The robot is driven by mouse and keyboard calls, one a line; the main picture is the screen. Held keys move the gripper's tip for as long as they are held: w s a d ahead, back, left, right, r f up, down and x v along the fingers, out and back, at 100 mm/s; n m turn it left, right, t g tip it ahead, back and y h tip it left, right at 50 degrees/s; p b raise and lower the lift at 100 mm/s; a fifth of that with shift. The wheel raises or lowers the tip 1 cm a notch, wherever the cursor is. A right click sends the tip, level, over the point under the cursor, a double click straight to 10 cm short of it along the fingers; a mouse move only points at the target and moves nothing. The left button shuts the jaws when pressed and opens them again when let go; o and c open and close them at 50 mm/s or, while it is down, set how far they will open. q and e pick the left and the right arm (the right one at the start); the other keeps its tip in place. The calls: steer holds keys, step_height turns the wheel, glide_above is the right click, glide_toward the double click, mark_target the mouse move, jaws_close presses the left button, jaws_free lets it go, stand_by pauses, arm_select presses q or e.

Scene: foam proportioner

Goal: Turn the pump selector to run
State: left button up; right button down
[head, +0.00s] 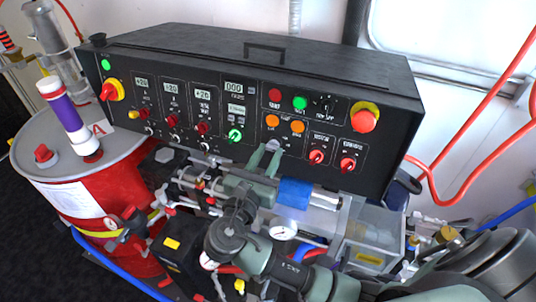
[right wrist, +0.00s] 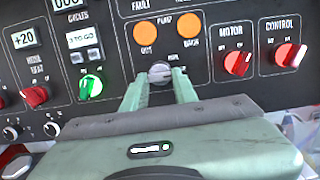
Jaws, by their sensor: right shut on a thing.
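The black control box carries the pump selector, a small grey knob (right wrist: 160,72), below two orange lamps under the label PUMP. It also shows in the head view (head: 273,145). Small lettering surrounds the knob; its pointer position is too small to tell. My right gripper (right wrist: 158,82) is shut on the knob, with one green finger on each side of it. In the head view the right gripper (head: 267,156) reaches up to the panel from below. The fingertips partly hide the knob. My left gripper is not in view.
Red MOTOR (right wrist: 238,63) and CONTROL (right wrist: 290,55) knobs sit to the right; a lit green knob (right wrist: 91,87) is to the left. A red emergency button (head: 364,119) is at upper right. A red drum (head: 120,185) stands left. Pipes and gauges crowd the space below.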

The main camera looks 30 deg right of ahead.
steer(key=shift+m, duration=0.4)
steer(key=m+g, duration=0.1)
steer(key=m, duration=0.3)
steer(key=m+g+h+b, duration=0.1)
steer(key=m, duration=0.4)
steer(key=shift+w+a+r, duration=0.1)
steer(key=shift+w+r, duration=0.05)
steer(key=shift+w, duration=0.05)
steer(key=shift+m, duration=0.4)
steer(key=c, duration=1.1)
jaws_free()
